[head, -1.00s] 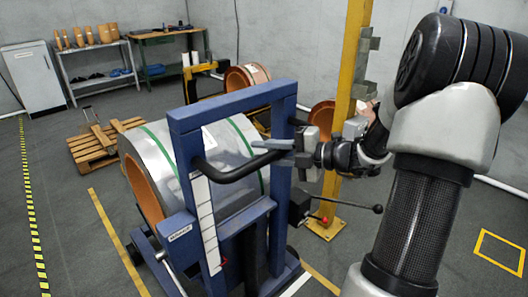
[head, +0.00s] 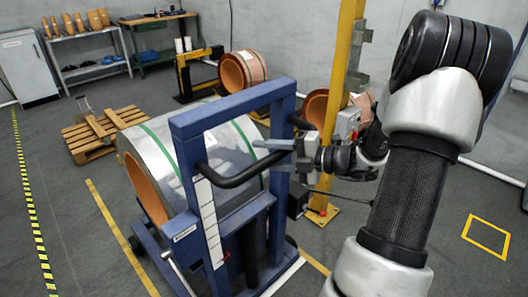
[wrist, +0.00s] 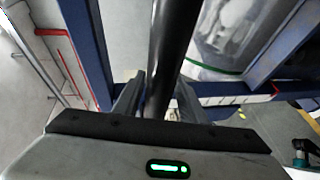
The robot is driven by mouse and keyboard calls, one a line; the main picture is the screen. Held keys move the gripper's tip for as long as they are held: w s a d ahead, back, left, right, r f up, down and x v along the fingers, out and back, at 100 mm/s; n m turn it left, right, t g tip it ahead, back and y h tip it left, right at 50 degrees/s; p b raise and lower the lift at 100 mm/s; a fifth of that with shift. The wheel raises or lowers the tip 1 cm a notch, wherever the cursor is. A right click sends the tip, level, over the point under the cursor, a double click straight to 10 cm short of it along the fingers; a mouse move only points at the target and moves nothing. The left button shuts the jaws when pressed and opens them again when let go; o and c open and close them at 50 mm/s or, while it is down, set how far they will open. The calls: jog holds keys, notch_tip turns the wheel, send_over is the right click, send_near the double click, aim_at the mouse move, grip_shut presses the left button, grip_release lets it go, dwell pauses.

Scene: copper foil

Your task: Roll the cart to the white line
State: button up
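The cart (head: 190,127) is a blue upright frame on a low wheeled base, carrying a large silver foil roll (head: 228,139) with a copper-coloured end and green bands. Its black handle (head: 235,178) sticks out toward me. My gripper (head: 277,146) is at the right end of this handle. In the wrist view the black handle bar (wrist: 172,45) runs between the two fingers (wrist: 160,98), which sit close on both sides of it. A short white line (head: 284,278) shows on the floor just right of the cart's base, partly hidden by it.
A yellow post (head: 343,110) stands right behind the cart. Copper rolls (head: 243,70), a wooden pallet (head: 90,140) and a shelf (head: 95,68) are farther back. Yellow floor lines (head: 118,235) lie left and right.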

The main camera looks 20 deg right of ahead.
jog(key=shift+w+a+r, duration=0.1)
jog(key=shift+r, duration=0.05)
jog(key=p+v, duration=0.3)
jog(key=v, duration=1.4)
jog(key=shift+s, duration=0.25)
